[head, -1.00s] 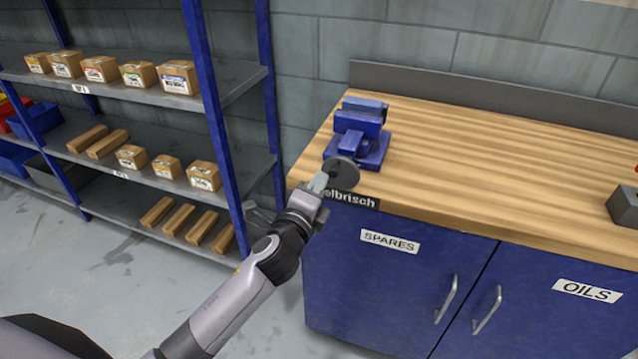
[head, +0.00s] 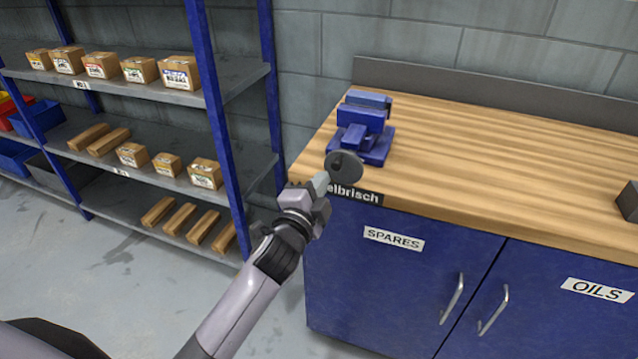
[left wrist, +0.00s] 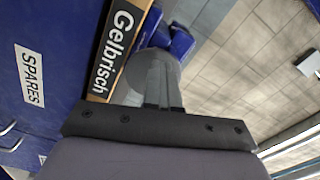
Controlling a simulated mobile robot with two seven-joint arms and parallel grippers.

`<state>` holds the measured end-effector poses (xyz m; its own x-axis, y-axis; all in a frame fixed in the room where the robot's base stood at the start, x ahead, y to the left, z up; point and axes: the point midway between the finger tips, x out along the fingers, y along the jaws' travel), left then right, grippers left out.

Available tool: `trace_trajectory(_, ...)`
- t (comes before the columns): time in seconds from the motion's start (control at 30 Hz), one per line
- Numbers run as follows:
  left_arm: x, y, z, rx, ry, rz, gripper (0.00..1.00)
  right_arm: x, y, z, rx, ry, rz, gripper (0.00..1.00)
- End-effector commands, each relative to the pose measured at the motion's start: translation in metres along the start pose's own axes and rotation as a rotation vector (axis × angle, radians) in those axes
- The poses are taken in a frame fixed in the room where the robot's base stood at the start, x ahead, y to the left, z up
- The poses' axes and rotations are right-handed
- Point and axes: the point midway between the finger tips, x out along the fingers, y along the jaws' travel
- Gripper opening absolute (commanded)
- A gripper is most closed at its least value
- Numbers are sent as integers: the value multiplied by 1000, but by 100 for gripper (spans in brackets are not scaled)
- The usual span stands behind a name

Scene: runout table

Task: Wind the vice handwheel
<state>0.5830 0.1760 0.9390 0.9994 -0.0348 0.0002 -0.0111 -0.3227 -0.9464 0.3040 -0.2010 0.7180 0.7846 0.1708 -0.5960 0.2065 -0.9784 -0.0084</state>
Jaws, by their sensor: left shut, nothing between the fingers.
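The blue vice (head: 362,125) stands on the left end of the wooden workbench (head: 480,150). Its handwheel (head: 343,172), a dark grey disc, faces the front edge of the bench. My left gripper (head: 322,182) is at the lower left of the handwheel, with its fingertips close to the disc's face. I cannot tell whether they touch it. My right gripper is not in view.
A blue-framed shelf rack (head: 215,120) with boxes and wooden blocks stands to the left. The bench front has a Gelbrisch label (head: 355,195) and blue doors marked SPARES (head: 393,238) and OILS (head: 597,289). A dark block (head: 628,201) lies at the right; the bench between is clear.

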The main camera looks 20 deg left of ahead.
Motion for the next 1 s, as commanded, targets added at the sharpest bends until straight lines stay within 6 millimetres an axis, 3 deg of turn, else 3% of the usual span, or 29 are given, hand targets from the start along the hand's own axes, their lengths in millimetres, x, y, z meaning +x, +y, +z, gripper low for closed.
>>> trace_trajectory(0.13,0,3,0,-40,0,0,0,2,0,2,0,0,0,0)
trace_trajectory(0.3,0,10,0,-273,-2,1,0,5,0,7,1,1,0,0)
trace_trajectory(0.6,0,10,0,-311,0,1,0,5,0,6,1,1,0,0)
trace_trajectory(0.8,0,19,-4,-570,-1,1,0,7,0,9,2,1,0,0)
trace_trajectory(1.0,-1,21,-4,-604,-2,4,0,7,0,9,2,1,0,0)
